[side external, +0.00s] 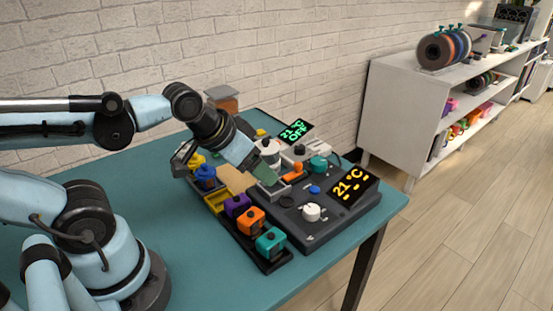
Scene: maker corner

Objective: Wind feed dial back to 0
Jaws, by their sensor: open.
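A dark control box (330,226) sits at the table's right side. A white dial (312,211) stands on its front part, with a blue button (315,190) behind it and a teal knob (318,163) further back. No label is readable, so I cannot tell which control is the feed dial or where it points. My gripper (271,188) is open and points down over the box's left rear part, behind and left of the white dial. It appears apart from that dial. What lies directly beneath the fingers is hidden.
A yellow-lit display reading 21 °C (352,188) rises at the box's right. Behind are an orange lever (295,169) and a green-lit display (296,130). A dark tray (272,264) with several coloured blocks runs along the left. The teal table (160,195) is clear at front left.

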